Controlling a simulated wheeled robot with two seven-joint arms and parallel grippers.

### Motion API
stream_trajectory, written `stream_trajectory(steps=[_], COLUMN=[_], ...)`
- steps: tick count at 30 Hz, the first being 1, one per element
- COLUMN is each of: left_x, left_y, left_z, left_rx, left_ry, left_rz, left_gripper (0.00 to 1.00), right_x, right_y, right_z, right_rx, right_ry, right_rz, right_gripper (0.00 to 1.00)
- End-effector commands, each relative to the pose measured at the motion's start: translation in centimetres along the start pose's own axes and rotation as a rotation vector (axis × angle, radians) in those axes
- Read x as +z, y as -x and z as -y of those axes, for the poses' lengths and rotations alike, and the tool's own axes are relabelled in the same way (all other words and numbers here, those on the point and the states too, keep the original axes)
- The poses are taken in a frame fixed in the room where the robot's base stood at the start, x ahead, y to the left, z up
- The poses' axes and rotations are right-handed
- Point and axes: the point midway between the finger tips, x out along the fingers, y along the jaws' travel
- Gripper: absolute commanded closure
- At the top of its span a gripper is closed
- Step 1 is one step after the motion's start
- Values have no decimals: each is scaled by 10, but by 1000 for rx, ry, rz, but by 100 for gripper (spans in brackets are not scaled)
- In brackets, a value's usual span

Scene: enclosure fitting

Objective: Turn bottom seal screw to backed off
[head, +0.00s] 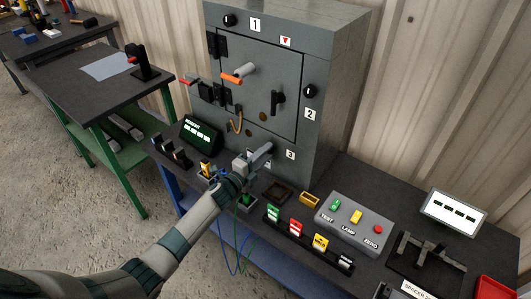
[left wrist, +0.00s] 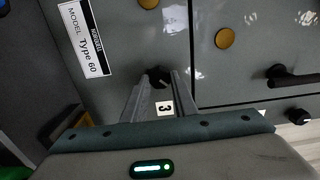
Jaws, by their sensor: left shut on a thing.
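The grey enclosure (head: 340,60) stands on the bench with its door (head: 270,75) closed. The bottom seal screw (left wrist: 153,73) is a dark knob beside the label 3 (left wrist: 163,107), low on the enclosure front. My left gripper (head: 267,149) reaches up to it and hides it in the head view. In the left wrist view my left gripper (left wrist: 158,82) has its two fingers shut on the screw. The screw's turn angle is hard to tell. The top screw (head: 229,20) is by label 1, and the side screw (head: 310,91) is by label 2. My right gripper is out of view.
A grey button box (head: 354,222), a rack of coloured tags (head: 296,228) and a lit display (head: 454,212) stand right of my left arm. A dark display (head: 200,135) is to its left. The door has an orange-tipped handle (head: 235,77) and a black handle (head: 278,100).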

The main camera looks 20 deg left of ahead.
Motion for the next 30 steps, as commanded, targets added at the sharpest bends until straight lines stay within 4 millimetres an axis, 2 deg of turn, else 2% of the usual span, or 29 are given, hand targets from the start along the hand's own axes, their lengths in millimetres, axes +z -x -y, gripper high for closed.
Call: stream_trajectory(steps=[12,18,30], left_x=[1,1,2], left_y=[0,0,0], left_z=[1,1,0], left_rx=[2,2,1], left_ry=[388,541,682], left_rz=[1,1,2], left_gripper=[97,97,97], right_x=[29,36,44], right_y=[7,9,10], right_z=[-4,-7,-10], right_rx=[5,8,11], right_ry=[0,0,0], right_rz=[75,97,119], right_gripper=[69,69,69])
